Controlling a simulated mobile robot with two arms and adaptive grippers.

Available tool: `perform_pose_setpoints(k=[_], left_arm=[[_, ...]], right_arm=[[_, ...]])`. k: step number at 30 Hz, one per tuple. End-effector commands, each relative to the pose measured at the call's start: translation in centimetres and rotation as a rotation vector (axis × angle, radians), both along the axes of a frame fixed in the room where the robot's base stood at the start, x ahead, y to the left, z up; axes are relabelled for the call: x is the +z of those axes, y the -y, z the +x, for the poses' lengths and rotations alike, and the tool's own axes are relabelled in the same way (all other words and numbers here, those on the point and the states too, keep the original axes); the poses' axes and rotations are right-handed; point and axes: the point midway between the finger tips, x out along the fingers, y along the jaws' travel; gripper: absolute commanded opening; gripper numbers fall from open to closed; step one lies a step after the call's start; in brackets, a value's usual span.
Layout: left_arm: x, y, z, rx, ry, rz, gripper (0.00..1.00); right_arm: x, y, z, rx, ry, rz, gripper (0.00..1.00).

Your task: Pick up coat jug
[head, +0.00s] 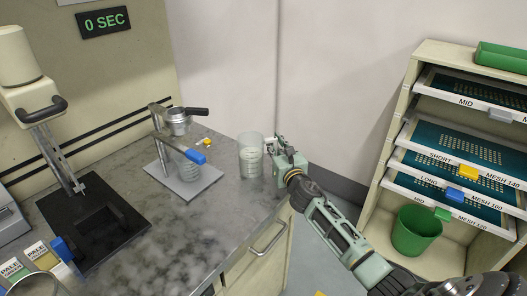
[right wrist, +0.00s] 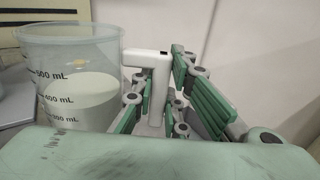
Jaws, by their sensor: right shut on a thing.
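The coat jug (head: 250,160) is a clear measuring jug with white contents, upright near the right end of the marble counter. In the right wrist view the jug (right wrist: 75,85) shows mL marks on its side and a white handle (right wrist: 155,75). My right gripper (head: 281,156) reaches in from the right and is shut on the jug's handle. Its green-padded fingers flank the handle in the right wrist view. Whether the jug's base touches the counter is hard to tell. My left gripper is not in view.
A black-based device stands further left. A shelf with labelled mesh trays (head: 455,145) and a green bin (head: 415,230) is at the right. The counter's front middle is clear.

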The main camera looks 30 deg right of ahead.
Motion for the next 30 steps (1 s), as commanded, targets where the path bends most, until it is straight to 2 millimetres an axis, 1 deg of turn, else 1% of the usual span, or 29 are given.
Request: perform_pose_setpoints(k=[5, 8, 10, 13, 15, 24, 27, 30], left_arm=[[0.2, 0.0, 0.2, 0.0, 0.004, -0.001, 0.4], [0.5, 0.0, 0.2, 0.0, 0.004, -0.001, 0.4], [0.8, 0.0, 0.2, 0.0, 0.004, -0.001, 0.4], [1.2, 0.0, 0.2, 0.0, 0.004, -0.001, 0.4], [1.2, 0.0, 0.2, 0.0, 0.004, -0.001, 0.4], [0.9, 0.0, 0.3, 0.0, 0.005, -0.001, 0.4], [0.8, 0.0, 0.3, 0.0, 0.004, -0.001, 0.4], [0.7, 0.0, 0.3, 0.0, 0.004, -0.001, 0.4]], right_arm=[[0.9, 0.1, 0.0, 0.0, 0.005, -0.002, 0.0], [1.8, 0.1, 0.0, 0.001, 0.005, -0.004, 0.0], [2.8, 0.1, 0.0, 0.001, 0.005, -0.005, 0.0], [4.9, 0.1, 0.1, 0.002, 0.007, -0.008, 0.0], [5.2, 1.0, -1.4, -0.001, 0.001, -0.009, 0.0], [8.7, 4.0, -6.9, 0.001, -0.002, -0.007, 0.0], [9.7, 4.7, -8.2, 0.002, -0.001, -0.006, 0.0], [10.3, 5.3, -9.1, 0.0, 0.0, -0.002, 0.0]])
